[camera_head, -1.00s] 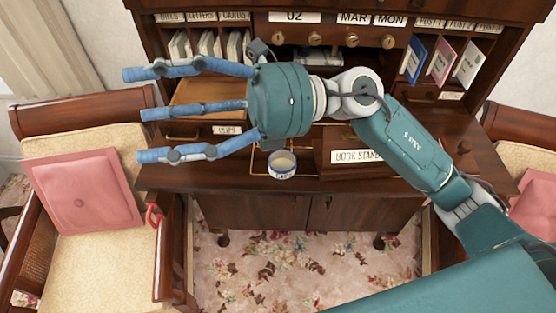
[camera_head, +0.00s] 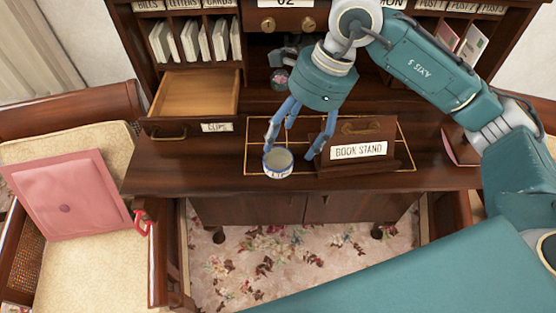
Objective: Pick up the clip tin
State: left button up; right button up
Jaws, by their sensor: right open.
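The clip tin (camera_head: 278,163), a small round white tin with a blue band and grey top, stands upright on the desk near its front edge. My right gripper (camera_head: 291,148) points down just above and behind it, with its blue fingers spread open. One finger reaches down at the tin's back left and another to its right; I cannot tell whether they touch it. My left gripper is not in view.
An open, empty drawer (camera_head: 200,93) labelled CLIPS is at the left. A book stand block (camera_head: 358,150) stands close right of the fingers.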

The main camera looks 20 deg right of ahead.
aim_at(274, 166)
jog(key=a+f+p, duration=0.1)
jog(key=f, duration=0.1)
jog(key=a+f+p, duration=0.1)
jog(key=shift+s+a+f+p, duration=0.1)
jog(key=shift+s+f+p, duration=0.05)
jog(key=shift+f+p, duration=0.25)
jog(key=shift+a+f, duration=0.1)
jog(key=shift+f, duration=0.5)
jog(key=c, duration=1)
